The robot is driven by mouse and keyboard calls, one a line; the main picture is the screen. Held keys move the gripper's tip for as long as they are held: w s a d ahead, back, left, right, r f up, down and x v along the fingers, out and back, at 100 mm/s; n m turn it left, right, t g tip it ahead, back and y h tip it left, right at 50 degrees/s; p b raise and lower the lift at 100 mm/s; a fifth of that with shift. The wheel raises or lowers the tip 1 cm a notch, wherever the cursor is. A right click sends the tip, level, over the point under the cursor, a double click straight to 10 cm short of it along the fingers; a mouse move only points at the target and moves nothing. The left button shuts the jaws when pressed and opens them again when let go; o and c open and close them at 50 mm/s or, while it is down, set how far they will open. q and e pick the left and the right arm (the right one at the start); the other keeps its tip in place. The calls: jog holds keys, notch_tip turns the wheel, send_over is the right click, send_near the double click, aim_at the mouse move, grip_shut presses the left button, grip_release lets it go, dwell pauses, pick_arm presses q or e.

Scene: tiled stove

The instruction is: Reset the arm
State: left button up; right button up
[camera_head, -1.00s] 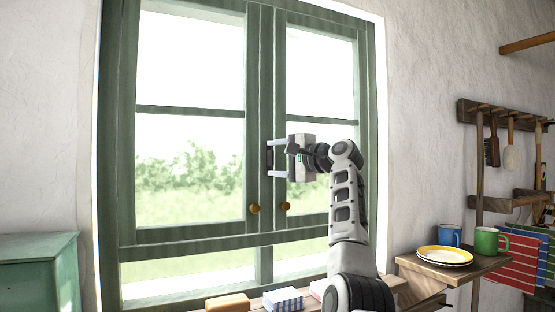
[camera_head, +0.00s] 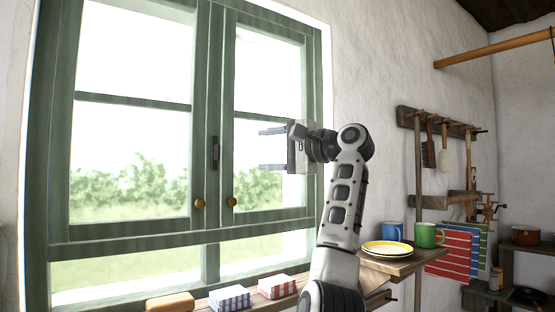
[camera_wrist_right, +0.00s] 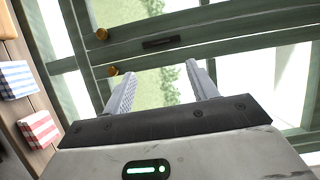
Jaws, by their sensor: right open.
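My right gripper (camera_head: 272,148) is raised in front of the right pane of the green-framed window (camera_head: 205,130). Its two fingers are apart with nothing between them, and they point left. In the right wrist view the open fingers (camera_wrist_right: 162,90) also show, with window glass and frame behind them. The dark window handle (camera_head: 214,152) on the middle post is to the left of the fingertips and apart from them. Two round knobs, the left one (camera_head: 200,203) and the right one (camera_head: 232,201), sit lower on the frame. My left gripper is not in view.
On the sill below are a tan block (camera_head: 170,302), a blue-checked box (camera_head: 229,298) and a red-checked box (camera_head: 277,286). A side shelf holds plates (camera_head: 387,248), a blue mug (camera_head: 391,231) and a green mug (camera_head: 428,235). Brushes hang from a wall rack (camera_head: 440,122).

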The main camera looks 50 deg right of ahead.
jog(key=shift+s, duration=1.05)
